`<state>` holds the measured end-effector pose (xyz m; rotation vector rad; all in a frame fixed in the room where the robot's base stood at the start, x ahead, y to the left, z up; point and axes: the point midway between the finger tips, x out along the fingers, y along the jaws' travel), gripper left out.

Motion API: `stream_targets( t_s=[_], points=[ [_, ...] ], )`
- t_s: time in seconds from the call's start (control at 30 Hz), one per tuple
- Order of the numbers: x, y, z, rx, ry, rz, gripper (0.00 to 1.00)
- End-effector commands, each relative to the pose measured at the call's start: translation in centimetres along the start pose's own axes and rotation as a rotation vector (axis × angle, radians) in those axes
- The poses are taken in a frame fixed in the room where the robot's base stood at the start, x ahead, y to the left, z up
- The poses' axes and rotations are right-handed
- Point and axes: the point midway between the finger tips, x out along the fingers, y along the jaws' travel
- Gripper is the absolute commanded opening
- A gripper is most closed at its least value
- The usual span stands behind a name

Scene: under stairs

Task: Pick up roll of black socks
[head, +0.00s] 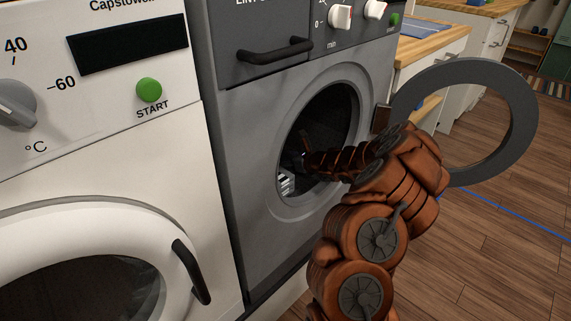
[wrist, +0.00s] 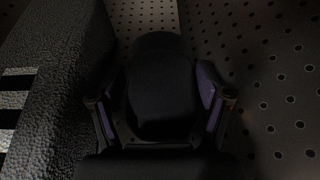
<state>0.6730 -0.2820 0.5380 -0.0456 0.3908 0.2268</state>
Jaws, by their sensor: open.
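In the wrist view a dark, rounded black bundle (wrist: 158,88), which looks like the roll of black socks, lies between the two fingers of my gripper (wrist: 160,98). The fingers are spread on either side of it, with purple inner pads. It is too dark to tell whether either finger touches it. In the head view my gripper (head: 299,163) is inside the grey dryer's round opening (head: 285,130), mostly in shadow, and the black roll cannot be made out there.
A dark textured cloth with white stripes (wrist: 50,70) lies close on the left in the drum. The perforated drum wall (wrist: 270,70) is at the right. The round dryer door (head: 519,120) stands open to the right. A white washing machine (head: 110,180) stands at the left.

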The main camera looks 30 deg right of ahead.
Motion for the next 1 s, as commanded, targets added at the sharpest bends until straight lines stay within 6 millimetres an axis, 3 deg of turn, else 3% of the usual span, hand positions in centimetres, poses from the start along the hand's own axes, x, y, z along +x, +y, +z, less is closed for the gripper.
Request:
stream_targets(
  t_s=[0.2,0.67,1.0],
  points=[
    [0.02,-0.02,0.05,0.001,0.0,-0.001,0.77],
    [0.0,-0.03,0.02,0.001,0.0,-0.001,0.29],
    [-0.33,-0.05,0.82,0.0,0.0,-0.001,0.28]
  ],
)
